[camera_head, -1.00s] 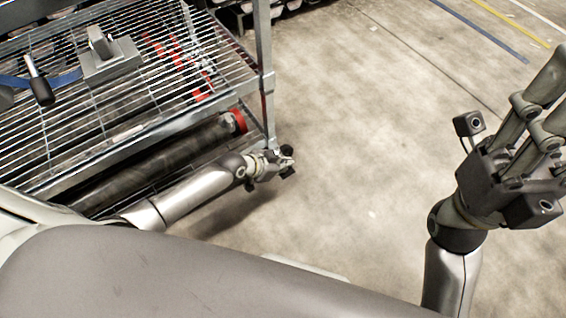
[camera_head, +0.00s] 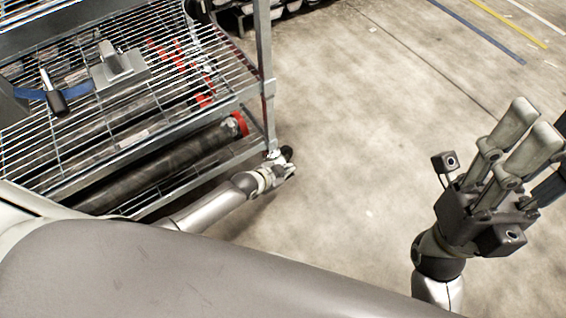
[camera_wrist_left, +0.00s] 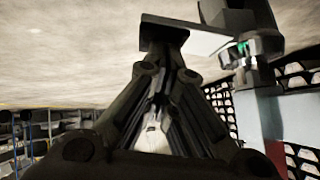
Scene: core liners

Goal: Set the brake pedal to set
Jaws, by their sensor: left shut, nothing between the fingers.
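My left gripper (camera_head: 288,172) is small and low beside the near right corner of the wire cart (camera_head: 268,95), by the foot of its post. Its fingers are shut and empty. A dark round part (camera_head: 287,153), which looks like the caster, is right behind it. In the left wrist view the fingers (camera_wrist_left: 160,75) converge close to a pale grey plate (camera_wrist_left: 195,40), which looks like the brake pedal, beside a bracket with a green mark (camera_wrist_left: 243,50). Whether they touch, and the pedal's setting, I cannot tell. My right gripper (camera_head: 525,135) is raised at the right, its fingers apart and empty.
The cart's lower shelf holds a long dark tube with a red end (camera_head: 238,124) and more tubes. A grey bracket (camera_head: 120,68) and a black handle with a blue strap (camera_head: 57,102) are above. The concrete floor (camera_head: 370,140) is clear to the right.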

